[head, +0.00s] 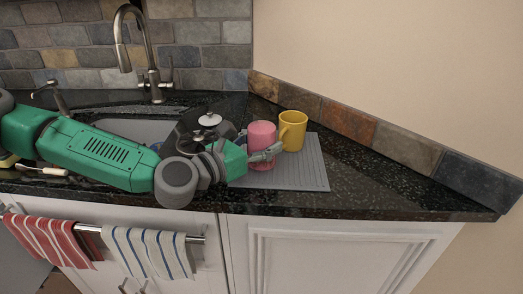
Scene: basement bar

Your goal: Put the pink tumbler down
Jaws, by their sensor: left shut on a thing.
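The pink tumbler (262,135) stands upright at the left part of a grey ribbed mat (309,174) on the dark counter. My left gripper (262,153) reaches in from the left and is shut on the pink tumbler. Its fingers cross the tumbler's side and hide part of it. I cannot tell for sure whether the tumbler's base touches the mat. My right gripper is not in view.
A yellow mug (292,129) stands just right of and behind the tumbler. A sink with a faucet (150,75) lies behind my left arm. The counter (385,185) right of the mat is clear. Striped towels (150,252) hang in front.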

